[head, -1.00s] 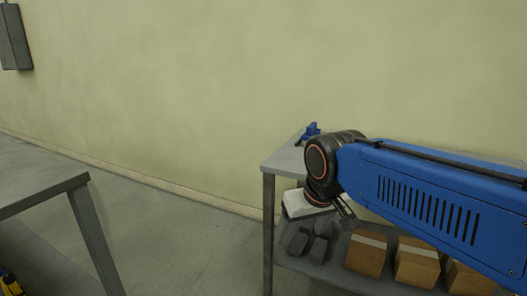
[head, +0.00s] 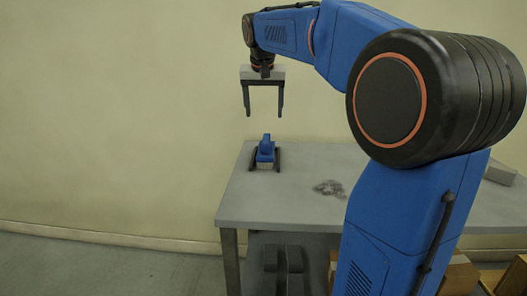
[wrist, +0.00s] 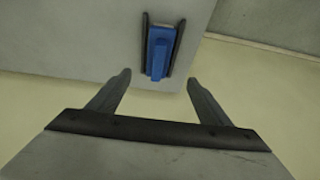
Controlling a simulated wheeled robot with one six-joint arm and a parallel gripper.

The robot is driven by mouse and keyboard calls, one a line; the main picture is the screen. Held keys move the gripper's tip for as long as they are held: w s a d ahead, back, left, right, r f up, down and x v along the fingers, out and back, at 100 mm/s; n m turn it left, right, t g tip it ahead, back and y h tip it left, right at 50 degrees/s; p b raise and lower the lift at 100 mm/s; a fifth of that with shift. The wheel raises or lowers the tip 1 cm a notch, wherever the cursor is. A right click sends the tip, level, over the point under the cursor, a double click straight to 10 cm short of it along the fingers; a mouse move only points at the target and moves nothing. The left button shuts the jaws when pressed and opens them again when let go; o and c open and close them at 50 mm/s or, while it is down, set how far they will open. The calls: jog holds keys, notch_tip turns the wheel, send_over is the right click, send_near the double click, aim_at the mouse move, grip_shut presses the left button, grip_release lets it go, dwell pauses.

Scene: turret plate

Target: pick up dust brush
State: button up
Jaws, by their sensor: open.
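The dust brush (head: 265,150) is blue with a pale lower part. It sits between two dark rails near the far left corner of the grey table (head: 245,200). My gripper (head: 263,114) hangs above the brush, pointing down, with its fingers wide apart and nothing between them. In the wrist view the brush (wrist: 160,50) lies ahead of the fingertips, roughly centred between them, with a dark rail on each side. My gripper (wrist: 158,80) is open there too, and apart from the brush.
A dark grey patch of debris (head: 329,188) lies on the tabletop. A grey block (head: 501,174) stands at the right. Below are dark blocks (head: 282,260) and cardboard boxes (head: 460,274). The wall (head: 120,120) is close behind the table.

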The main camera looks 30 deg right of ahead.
aim_at(266, 139)
jog(key=x, duration=1.2)
jog(key=shift+w+d+r, duration=0.1)
jog(key=shift+w+r, duration=0.05)
jog(key=shift+w, duration=0.05)
jog(key=shift+d+x, duration=0.15)
jog(key=shift+x, duration=1.25)
jog(key=shift+d+x, duration=0.15)
jog(key=shift+x, duration=1.2)
jog(key=shift+w+r, duration=0.1)
jog(key=shift+r, duration=0.05)
jog(key=c, duration=1.3)
